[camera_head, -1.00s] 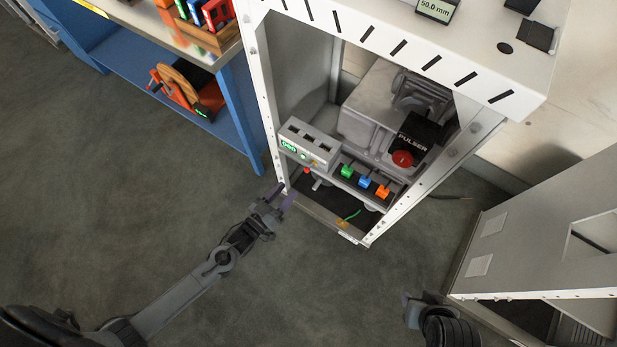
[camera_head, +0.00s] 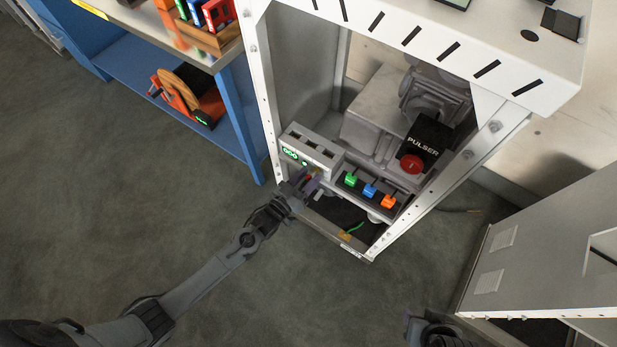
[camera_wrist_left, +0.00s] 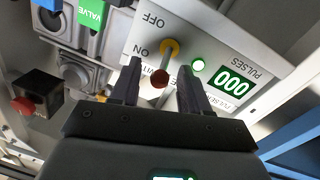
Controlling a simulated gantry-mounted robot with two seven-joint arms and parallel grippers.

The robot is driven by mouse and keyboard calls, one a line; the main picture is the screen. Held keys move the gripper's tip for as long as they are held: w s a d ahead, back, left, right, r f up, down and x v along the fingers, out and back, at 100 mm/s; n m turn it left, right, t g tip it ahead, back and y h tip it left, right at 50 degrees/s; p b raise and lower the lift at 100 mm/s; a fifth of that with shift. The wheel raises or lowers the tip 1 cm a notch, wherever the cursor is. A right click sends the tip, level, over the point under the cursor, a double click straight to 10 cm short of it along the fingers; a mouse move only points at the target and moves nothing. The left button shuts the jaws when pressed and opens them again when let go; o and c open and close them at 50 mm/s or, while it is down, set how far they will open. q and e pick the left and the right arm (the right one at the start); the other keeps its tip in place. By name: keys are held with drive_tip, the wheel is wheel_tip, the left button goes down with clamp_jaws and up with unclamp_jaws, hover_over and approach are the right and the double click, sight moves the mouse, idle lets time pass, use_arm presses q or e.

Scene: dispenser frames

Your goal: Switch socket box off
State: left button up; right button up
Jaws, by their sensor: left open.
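The socket box (camera_head: 310,148) is a grey unit with several slots on top and a green-lit front, mounted inside the left part of the white frame. In the left wrist view its panel (camera_wrist_left: 262,62) appears upside down, with a green "000" PULSES display, a lit green lamp and OFF and ON labels. A toggle lever (camera_wrist_left: 159,78) with a red tip and yellow base stands out from it. My left gripper (camera_head: 311,179) is at the box front; in the wrist view its open fingers (camera_wrist_left: 160,70) straddle the lever, contact unclear.
Right of the socket box are green, blue and orange switches (camera_head: 369,190) and a PULSER unit (camera_head: 428,138) with a red button. The white frame (camera_head: 262,90) surrounds them. A blue shelf (camera_head: 140,75) stands left, a grey cabinet (camera_head: 540,240) right. Floor between is clear.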

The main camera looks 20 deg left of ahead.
use_arm(q)
drive_tip(key=shift+w+d, duration=0.1)
drive_tip(key=shift+w, duration=0.2)
